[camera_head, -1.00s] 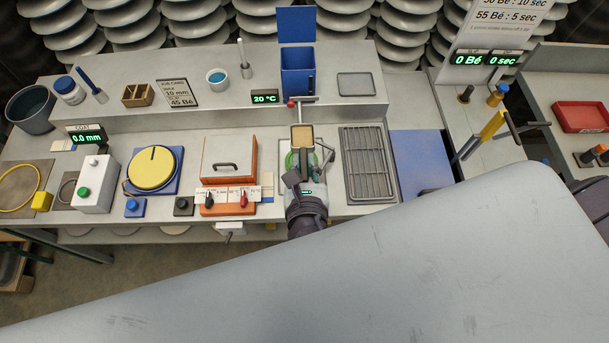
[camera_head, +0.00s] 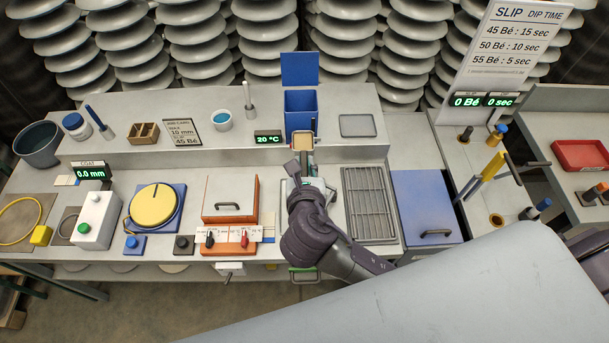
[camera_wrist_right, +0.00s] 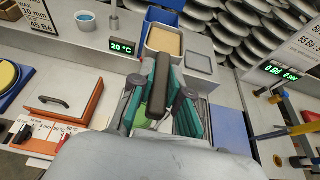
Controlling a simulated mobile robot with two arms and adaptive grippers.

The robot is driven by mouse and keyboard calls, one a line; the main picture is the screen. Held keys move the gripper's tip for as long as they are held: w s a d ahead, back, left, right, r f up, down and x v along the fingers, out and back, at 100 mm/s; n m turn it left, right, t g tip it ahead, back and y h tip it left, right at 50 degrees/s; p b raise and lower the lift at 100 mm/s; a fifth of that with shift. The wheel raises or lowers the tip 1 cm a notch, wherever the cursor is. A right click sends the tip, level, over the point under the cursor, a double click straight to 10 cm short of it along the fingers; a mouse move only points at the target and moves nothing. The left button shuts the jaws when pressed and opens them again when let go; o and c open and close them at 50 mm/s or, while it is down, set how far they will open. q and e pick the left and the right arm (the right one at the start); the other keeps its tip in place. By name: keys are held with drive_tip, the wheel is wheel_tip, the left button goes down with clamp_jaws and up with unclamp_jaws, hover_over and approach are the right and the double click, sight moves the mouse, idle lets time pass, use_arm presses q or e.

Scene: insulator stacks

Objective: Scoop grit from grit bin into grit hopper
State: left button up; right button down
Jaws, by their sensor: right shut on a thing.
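My right gripper (camera_head: 304,165) is shut on a dark handle (camera_wrist_right: 158,85) that stands between its fingers. A tray-like scoop (camera_head: 303,141) filled with tan grit sits beyond the fingers, roughly level, and also shows in the right wrist view (camera_wrist_right: 165,41). An open blue bin (camera_head: 299,112) with a raised blue lid stands on the back shelf, just behind the scoop in the picture. I cannot tell how high the scoop is. No grit shows inside the blue bin. I cannot clearly make out a separate hopper; my arm hides part of the bench. My left gripper is not in view.
A temperature display (camera_head: 268,139) is left of the scoop, and a shallow grey tray (camera_head: 358,126) is to its right. A slotted rack (camera_head: 369,204) and blue handled lid (camera_head: 427,205) lie right of my arm. An orange-based box (camera_head: 230,197) lies left.

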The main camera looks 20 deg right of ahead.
drive_tip(key=w+d+r+g+y+b, duration=0.1)
drive_tip(key=w+d+g, duration=0.1)
drive_tip(key=w, duration=0.7)
drive_tip(key=w+d+r+g+y+b, duration=0.1)
drive_tip(key=w+d+g, duration=0.2)
drive_tip(key=w, duration=0.6)
drive_tip(key=w+d+g+y+b, duration=0.1)
drive_tip(key=w+d+g+b, duration=0.1)
drive_tip(key=w+g, duration=0.4)
drive_tip(key=w, duration=0.3)
drive_tip(key=shift+d+r, duration=0.4)
idle(0.7)
idle(1.3)
